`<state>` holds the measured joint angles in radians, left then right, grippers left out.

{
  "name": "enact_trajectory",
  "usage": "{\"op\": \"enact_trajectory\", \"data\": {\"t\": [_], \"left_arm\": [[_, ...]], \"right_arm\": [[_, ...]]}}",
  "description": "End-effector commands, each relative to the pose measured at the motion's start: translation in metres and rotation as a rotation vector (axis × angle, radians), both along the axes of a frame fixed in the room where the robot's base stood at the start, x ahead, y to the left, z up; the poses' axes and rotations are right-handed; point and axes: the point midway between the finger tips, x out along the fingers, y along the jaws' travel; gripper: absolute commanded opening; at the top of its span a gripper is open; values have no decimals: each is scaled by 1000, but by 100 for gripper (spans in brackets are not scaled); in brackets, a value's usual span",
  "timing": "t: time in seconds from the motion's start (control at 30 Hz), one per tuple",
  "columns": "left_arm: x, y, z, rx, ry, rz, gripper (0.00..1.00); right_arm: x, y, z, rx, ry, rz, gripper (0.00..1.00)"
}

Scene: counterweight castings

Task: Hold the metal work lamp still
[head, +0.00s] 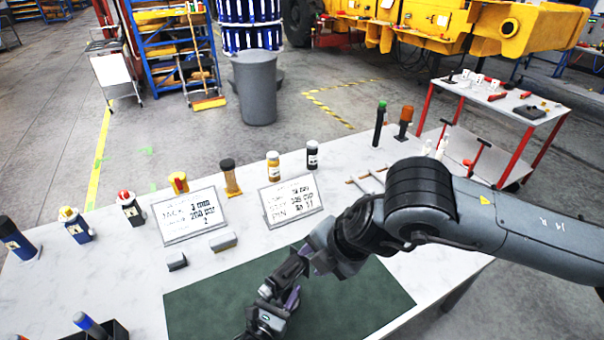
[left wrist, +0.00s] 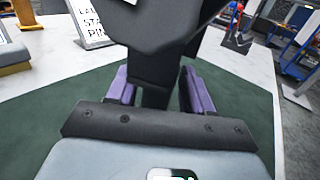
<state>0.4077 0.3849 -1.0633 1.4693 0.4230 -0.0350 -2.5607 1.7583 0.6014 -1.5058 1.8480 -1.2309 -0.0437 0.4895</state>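A dark, blocky object, which I take to be the metal work lamp (head: 288,270), is between my two grippers above the green mat. In the left wrist view the lamp (left wrist: 157,88) shows as a broad black body with a narrower stem between two purple fingers. My left gripper (head: 279,293) comes up from the bottom of the head view. Its fingers (left wrist: 158,92) lie close along both sides of the stem and look closed on it. My right gripper (head: 310,262) is at the lamp's upper end; the wrist hides much of it, so its grip is unclear.
The green mat (head: 215,310) lies on the white table (head: 120,285). Two sign plates (head: 190,216) (head: 291,200), small grey blocks (head: 222,242) and several bottles stand behind it. A dark bin (head: 115,330) is at front left. A red-legged cart (head: 500,105) stands beyond.

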Motion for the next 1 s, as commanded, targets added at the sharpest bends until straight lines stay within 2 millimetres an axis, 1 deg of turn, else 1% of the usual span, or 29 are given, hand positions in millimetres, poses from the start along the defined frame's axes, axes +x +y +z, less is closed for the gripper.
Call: {"op": "enact_trajectory", "data": {"t": [0.03,0.07,0.1,0.37,0.53,0.67,1.0], "left_arm": [[0,0,-1,0,1,0,59],[0,0,-1,1,2,0,64],[0,0,-1,1,2,0,64],[-1,0,-2,2,3,0,64],[-10,6,-3,3,4,0,64],[-26,15,-4,4,6,-1,64],[-79,45,-3,3,5,-1,64]], "right_arm": [[0,0,0,0,0,0,38],[0,0,0,0,0,0,38],[0,0,0,0,0,0,38],[0,0,0,0,0,0,38],[0,0,0,0,0,0,38],[0,0,0,0,0,0,38],[0,0,0,0,0,0,38]]}}
